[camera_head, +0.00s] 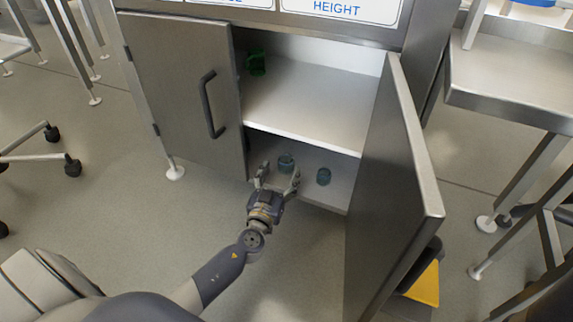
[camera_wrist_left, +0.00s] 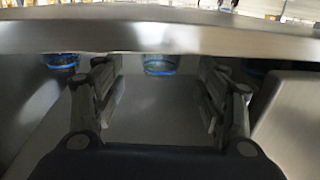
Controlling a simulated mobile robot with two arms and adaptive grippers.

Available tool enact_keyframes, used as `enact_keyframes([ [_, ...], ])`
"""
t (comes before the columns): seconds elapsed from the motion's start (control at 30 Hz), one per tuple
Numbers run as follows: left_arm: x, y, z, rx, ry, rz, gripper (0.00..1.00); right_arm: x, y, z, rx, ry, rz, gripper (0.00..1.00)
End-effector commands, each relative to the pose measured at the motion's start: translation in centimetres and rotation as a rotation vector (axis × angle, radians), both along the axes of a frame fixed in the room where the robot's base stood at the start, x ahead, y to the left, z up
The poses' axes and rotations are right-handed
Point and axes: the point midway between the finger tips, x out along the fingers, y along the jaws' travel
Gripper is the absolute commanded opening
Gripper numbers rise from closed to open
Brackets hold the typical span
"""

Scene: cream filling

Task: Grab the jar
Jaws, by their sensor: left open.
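Two small blue-grey jars stand on the cabinet's lower shelf. One jar (camera_head: 286,163) is just beyond my left gripper (camera_head: 277,176), in line with its fingers. The other jar (camera_head: 323,176) stands to its right. My left gripper is open and empty at the front of the lower compartment. In the left wrist view, one jar (camera_wrist_left: 160,65) shows between and beyond the open fingers (camera_wrist_left: 160,90), its top hidden by a grey edge. Another jar (camera_wrist_left: 62,61) shows at the left, outside the fingers. My right gripper is not in view.
The cabinet's right door (camera_head: 395,190) stands open beside the lower compartment. Its left door (camera_head: 185,90) is shut. The middle shelf (camera_head: 310,105) lies above the jars, with a green object (camera_head: 256,63) at its left. The shelf's edge (camera_wrist_left: 160,38) crosses the wrist view.

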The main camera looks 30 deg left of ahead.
Motion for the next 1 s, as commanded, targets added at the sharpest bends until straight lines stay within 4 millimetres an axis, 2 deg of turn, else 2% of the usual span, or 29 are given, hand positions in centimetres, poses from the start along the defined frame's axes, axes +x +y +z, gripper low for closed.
enact_keyframes([
  [0.17,1.4,0.3,0.3,-0.001,-0.002,0.002,0.66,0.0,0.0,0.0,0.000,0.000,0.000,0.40],
  [0.4,4.8,0.9,0.6,-0.001,-0.001,0.000,0.66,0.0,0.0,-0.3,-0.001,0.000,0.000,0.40],
  [0.53,5.5,1.0,0.6,-0.001,0.000,0.000,0.66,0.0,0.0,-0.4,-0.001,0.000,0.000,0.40],
  [0.73,5.5,1.1,0.7,-0.001,0.000,0.000,0.66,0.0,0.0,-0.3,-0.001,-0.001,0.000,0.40],
  [0.77,5.5,1.1,0.7,-0.001,0.000,0.000,0.64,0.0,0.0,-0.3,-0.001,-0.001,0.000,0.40],
  [0.93,5.5,1.1,0.7,0.000,0.000,0.000,0.26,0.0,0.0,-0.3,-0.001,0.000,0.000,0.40],
  [0.97,5.5,1.1,0.7,-0.001,0.000,0.000,0.20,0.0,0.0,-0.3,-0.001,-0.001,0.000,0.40],
  [1.0,5.5,1.1,0.7,0.000,0.000,0.000,0.20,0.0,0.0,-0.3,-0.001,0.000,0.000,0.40],
])
